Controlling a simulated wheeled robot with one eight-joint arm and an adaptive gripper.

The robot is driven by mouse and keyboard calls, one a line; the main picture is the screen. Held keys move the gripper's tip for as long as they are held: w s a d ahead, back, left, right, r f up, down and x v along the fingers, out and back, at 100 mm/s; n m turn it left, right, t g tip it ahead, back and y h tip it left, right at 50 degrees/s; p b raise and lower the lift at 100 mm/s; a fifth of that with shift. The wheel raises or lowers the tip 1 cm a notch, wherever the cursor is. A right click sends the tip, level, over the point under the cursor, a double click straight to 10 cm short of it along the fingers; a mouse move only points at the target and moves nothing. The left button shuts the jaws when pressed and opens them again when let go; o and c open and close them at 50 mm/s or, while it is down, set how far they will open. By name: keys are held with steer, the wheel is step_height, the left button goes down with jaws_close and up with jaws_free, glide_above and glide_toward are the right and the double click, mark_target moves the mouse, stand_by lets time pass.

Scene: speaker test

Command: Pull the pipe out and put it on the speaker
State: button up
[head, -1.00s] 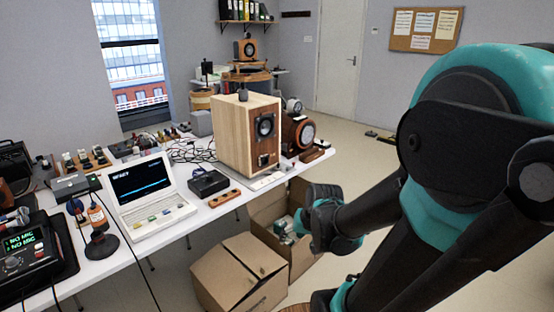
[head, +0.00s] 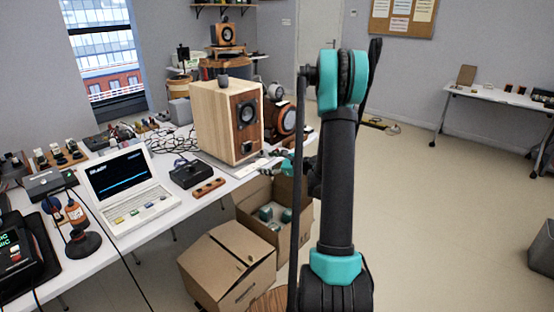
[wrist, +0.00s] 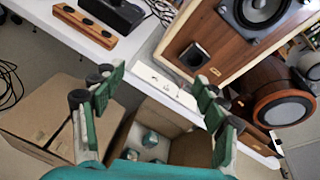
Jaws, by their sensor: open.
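The speaker (head: 228,122) is a tall pale wooden box with a dark wood front, standing on the white table. Its front, with a large round driver and a dark square port (wrist: 195,56) below, fills the upper right of the wrist view. I cannot make out a separate pipe; whether one sits inside the port cannot be told. A small dark object (head: 222,80) is on the speaker's top. My gripper (wrist: 158,85) is open and empty, its fingers spread apart below the port and in front of the table edge. In the head view it is mostly hidden behind my arm.
Two cardboard boxes stand on the floor: a closed one (head: 226,266) and an open one (head: 262,212) holding items below my gripper. A round wooden device (wrist: 283,108) stands right of the speaker. A laptop (head: 128,185) and black box (head: 192,174) are left.

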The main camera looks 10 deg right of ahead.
mark_target(248, 145)
steer(key=w+d+f+m+t, duration=0.2)
steer(key=w+d+m+t, duration=0.1)
steer(key=w+d+m, duration=0.25)
steer(key=shift+m+y, duration=0.3)
steer(key=shift+m, duration=0.05)
steer(key=x, duration=1.6)
steer(key=shift+w+a+r, duration=0.2)
steer(key=shift+w, duration=0.15)
steer(key=shift+c, duration=0.3)
steer(key=c, duration=1.3)
steer(key=shift+s, duration=0.1)
steer(key=shift+v, duration=6.1)
steer(key=shift+f, duration=0.1)
